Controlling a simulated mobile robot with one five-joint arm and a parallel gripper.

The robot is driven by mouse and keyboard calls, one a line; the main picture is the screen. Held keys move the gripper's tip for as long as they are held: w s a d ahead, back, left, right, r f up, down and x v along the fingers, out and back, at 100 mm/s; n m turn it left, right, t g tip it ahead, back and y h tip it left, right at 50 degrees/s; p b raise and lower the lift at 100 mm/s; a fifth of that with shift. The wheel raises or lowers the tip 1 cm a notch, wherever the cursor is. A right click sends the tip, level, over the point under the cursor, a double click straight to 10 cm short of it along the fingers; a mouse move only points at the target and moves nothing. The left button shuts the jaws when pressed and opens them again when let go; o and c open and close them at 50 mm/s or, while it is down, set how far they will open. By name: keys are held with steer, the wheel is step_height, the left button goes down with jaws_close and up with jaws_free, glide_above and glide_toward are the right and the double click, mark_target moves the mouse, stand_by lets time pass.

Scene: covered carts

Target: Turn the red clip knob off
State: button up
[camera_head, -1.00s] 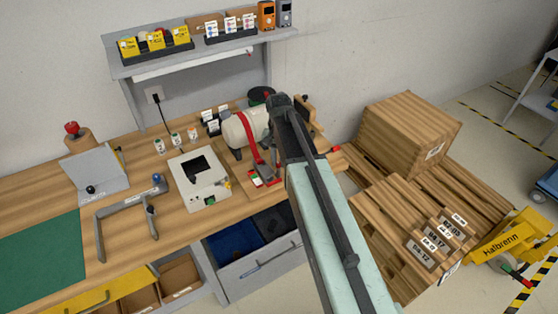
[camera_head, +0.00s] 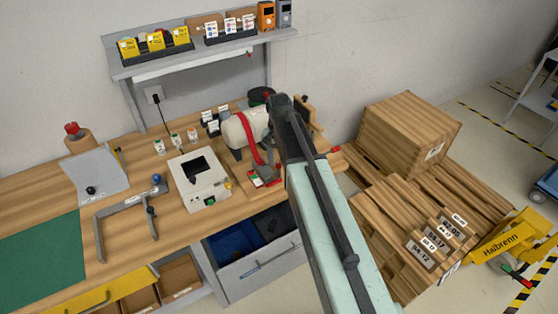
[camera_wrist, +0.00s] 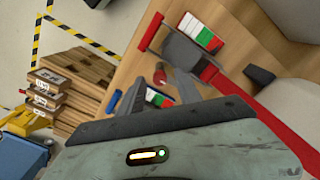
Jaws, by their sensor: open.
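A small red knob (camera_wrist: 160,76) shows in the wrist view between my fingertips, on or beside a grey part; I cannot tell whether it is touched. My gripper (camera_wrist: 163,86) is open, over the wooden bench. Beyond it lies a grey bracket (camera_wrist: 182,48) with red parts and a red, green and white label (camera_wrist: 203,33). Another such label (camera_wrist: 159,98) is partly hidden by my jaws. In the head view a red strap (camera_head: 257,150) goes around a white cylinder (camera_head: 234,132), with a red and green label (camera_head: 255,181) below. My arm hides the gripper there.
On the bench stand a white box (camera_head: 198,181) with a dark opening and a grey bent frame (camera_head: 130,208). An open drawer (camera_head: 257,262) juts out under the bench.

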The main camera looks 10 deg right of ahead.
mark_target(278, 164)
step_height(278, 164, up, 8)
steer(key=p, duration=0.7)
steer(key=shift+p, duration=0.3)
steer(key=shift+f, duration=0.1)
steer(key=shift+f, duration=0.1)
step_height(278, 164, down, 2)
steer(key=b, duration=0.2)
steer(key=shift+s+f+b, duration=0.1)
steer(key=shift+f+b, duration=0.1)
steer(key=shift+b, duration=0.2)
steer(key=s+f+n+b, duration=0.2)
steer(key=s+f+b, duration=0.1)
steer(key=s, duration=0.4)
steer(key=s+f+n+b, duration=0.3)
steer(key=s, duration=0.4)
steer(key=shift+s+f, duration=0.15)
steer(key=shift+s, duration=0.25)
steer(key=shift+c, duration=0.5)
